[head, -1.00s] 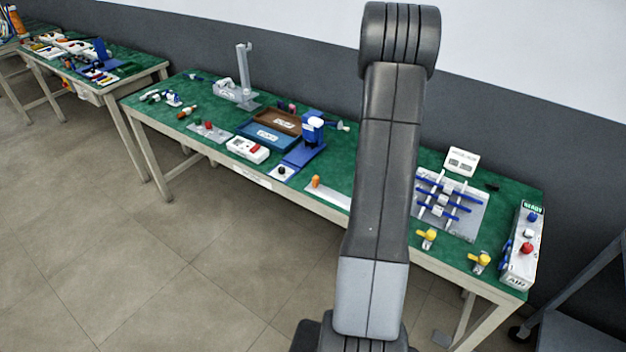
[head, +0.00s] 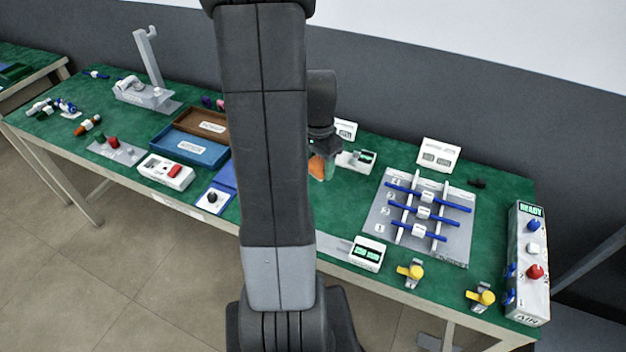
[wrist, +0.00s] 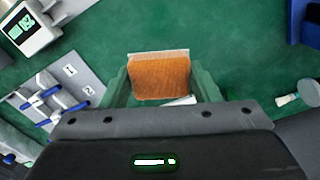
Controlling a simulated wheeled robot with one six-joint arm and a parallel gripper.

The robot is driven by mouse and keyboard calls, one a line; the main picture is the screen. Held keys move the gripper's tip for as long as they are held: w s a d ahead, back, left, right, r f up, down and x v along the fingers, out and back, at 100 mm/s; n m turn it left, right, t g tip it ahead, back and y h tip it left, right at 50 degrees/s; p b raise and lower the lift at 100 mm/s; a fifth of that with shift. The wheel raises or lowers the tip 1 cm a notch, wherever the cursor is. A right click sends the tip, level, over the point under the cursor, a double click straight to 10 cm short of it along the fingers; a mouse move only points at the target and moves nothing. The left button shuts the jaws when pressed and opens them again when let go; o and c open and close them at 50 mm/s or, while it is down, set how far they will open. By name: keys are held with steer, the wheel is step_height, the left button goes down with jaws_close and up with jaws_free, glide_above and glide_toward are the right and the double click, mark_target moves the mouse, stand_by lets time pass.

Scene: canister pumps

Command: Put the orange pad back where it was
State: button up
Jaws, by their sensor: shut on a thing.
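The orange pad (wrist: 160,76) is between the green fingers of my gripper (wrist: 160,88) in the wrist view, with a thin pale edge along its far side. My gripper is shut on it. In the head view the orange pad (head: 317,167) shows small at the tip of my gripper (head: 322,168), right of my large arm link. It is over the back half of the green bench; I cannot tell its height above the surface. The spot where the pad was is not identifiable in these frames.
A grey plate with blue rods (head: 374,232) lies right of my gripper. A small display box (head: 367,254) is near the front edge, with yellow clamps (head: 411,272) beside it. Blue (head: 190,150) and brown (head: 201,126) trays stand left. My arm hides the bench middle.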

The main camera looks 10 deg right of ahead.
mark_target(318, 197)
steer(key=shift+d+f, duration=0.1)
steer(key=shift+f, duration=0.3)
step_height(318, 197, down, 4)
steer(key=shift+s, duration=0.1)
steer(key=shift+f, duration=2.55)
steer(key=shift+f, duration=0.25)
steer(key=o, duration=0.9)
steer(key=shift+r, duration=0.1)
step_height(318, 197, up, 12)
steer(key=shift+r, duration=0.15)
